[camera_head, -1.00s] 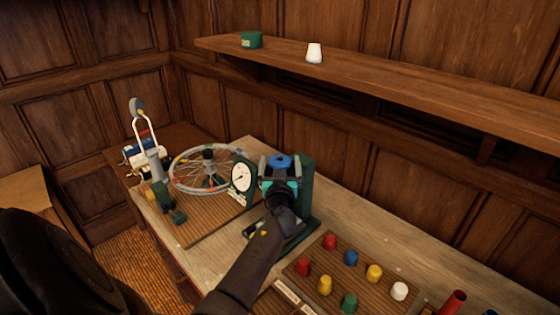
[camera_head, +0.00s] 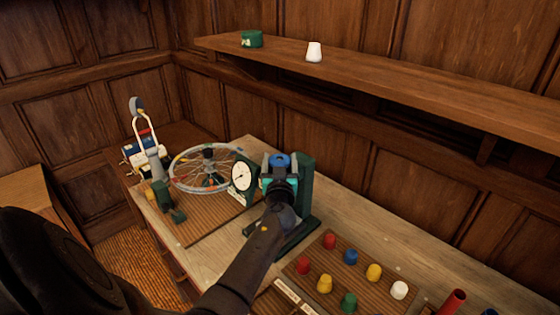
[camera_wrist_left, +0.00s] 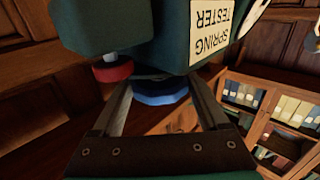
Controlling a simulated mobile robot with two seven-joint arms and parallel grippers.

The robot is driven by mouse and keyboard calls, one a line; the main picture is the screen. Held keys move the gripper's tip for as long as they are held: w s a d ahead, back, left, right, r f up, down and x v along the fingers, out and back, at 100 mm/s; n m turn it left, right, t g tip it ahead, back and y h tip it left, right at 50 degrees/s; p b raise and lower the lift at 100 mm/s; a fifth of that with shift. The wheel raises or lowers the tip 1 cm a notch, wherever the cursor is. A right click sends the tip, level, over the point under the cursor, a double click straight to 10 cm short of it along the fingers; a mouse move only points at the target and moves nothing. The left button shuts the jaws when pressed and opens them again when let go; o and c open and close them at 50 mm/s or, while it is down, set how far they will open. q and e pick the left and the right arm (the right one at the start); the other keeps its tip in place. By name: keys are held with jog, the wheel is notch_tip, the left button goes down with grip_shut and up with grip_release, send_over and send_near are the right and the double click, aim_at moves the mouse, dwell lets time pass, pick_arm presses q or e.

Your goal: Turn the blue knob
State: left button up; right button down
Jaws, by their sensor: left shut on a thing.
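The blue knob (camera_head: 280,159) is a round disc on the green spring tester (camera_head: 308,190) on the bench. In the left wrist view the blue knob (camera_wrist_left: 160,93) sits between the two fingers, under the tester's green body. My left gripper (camera_head: 279,166) is shut on the blue knob; its arm reaches up from the bottom of the head view. The gripper hides part of the tester's front. A "SPRING TESTER" label (camera_wrist_left: 211,30) shows upside down in the left wrist view. My right gripper is not in view.
A red knob (camera_wrist_left: 113,71) is on the tester near the fingers. A board with several coloured knobs (camera_head: 318,262) lies in front right. A wall shelf (camera_head: 400,77) runs above the bench.

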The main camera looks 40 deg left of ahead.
pick_arm(q)
jog(key=shift+c, duration=1.1)
jog(key=shift+h, duration=0.3)
jog(key=m+t+h, duration=0.3)
jog(key=m+h, duration=0.1)
jog(key=h, duration=0.1)
jog(key=shift+a+m+h+p, duration=0.1)
jog(key=shift+m+h+p, duration=0.2)
jog(key=shift+h+p, duration=0.1)
jog(key=m+t+h, duration=0.1)
jog(key=h, duration=0.1)
jog(key=shift+m+h, duration=0.3)
jog(key=shift+m, duration=0.1)
jog(key=shift+m+h, duration=0.5)
jog(key=shift+h, duration=0.2)
jog(key=m+h+b, duration=0.1)
jog(key=h, duration=0.1)
jog(key=shift+f+m+h+b, duration=0.15)
jog(key=shift+m+h+b, duration=0.15)
jog(key=shift+h, duration=0.1)
jog(key=m+g+h+b, duration=0.2)
jog(key=h+b, duration=0.3)
jog(key=b, duration=0.3)
jog(key=m+g+h+b, duration=0.2)
jog(key=m+h+b, duration=0.3)
jog(key=b, duration=0.3)
jog(key=shift+b, duration=0.4)
jog(key=m+g+h+b, duration=0.1)
jog(key=b, duration=0.3)
jog(key=shift+g+h, duration=0.3)
